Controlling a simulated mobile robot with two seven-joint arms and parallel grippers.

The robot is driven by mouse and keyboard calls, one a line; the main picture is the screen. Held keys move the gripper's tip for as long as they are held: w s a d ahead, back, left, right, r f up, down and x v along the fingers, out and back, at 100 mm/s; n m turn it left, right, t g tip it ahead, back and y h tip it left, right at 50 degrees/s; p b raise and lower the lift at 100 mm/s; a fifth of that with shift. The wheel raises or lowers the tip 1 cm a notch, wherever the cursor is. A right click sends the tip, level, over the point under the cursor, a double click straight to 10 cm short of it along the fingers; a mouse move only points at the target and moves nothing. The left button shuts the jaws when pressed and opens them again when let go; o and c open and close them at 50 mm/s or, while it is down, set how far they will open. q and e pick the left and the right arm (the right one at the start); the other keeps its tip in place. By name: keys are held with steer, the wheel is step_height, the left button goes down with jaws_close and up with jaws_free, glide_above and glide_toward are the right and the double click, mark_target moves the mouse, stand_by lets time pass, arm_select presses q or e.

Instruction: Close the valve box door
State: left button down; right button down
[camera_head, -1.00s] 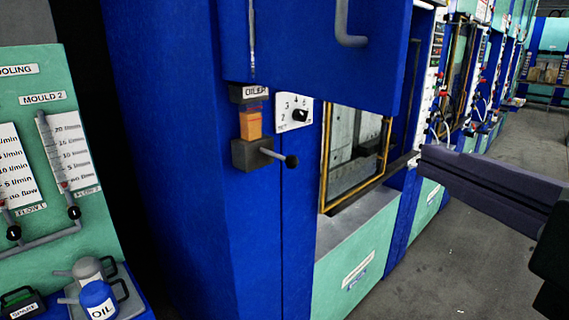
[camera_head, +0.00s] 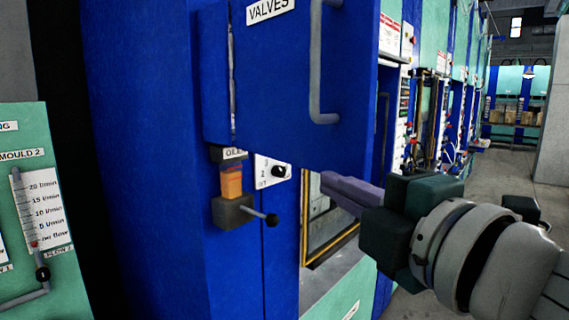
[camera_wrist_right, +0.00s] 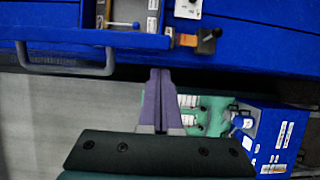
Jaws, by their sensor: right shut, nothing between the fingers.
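The valve box door (camera_head: 280,80) is a blue panel labelled VALVES with a grey bar handle (camera_head: 316,60). It stands swung open on the blue press in the head view. In the right wrist view, the handle (camera_wrist_right: 65,68) is at the left, and part of the box's inside (camera_wrist_right: 125,14) shows at the top. My right gripper (camera_head: 330,184) is shut and empty, just below the door's lower edge in the head view. Its purple fingers (camera_wrist_right: 158,76) lie together in the wrist view, apart from the handle. My left gripper is not in view.
An oiler (camera_head: 232,195) with a black-knobbed lever (camera_head: 272,220) and a dial (camera_head: 278,171) sit below the door. A yellow-framed window (camera_head: 318,235) is behind my right gripper. A green flow panel (camera_head: 40,200) is at left. Open floor (camera_head: 508,195) lies at right.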

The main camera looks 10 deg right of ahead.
steer(key=shift+w+d, duration=0.35)
steer(key=shift+d, duration=0.35)
steer(key=shift+d, duration=0.15)
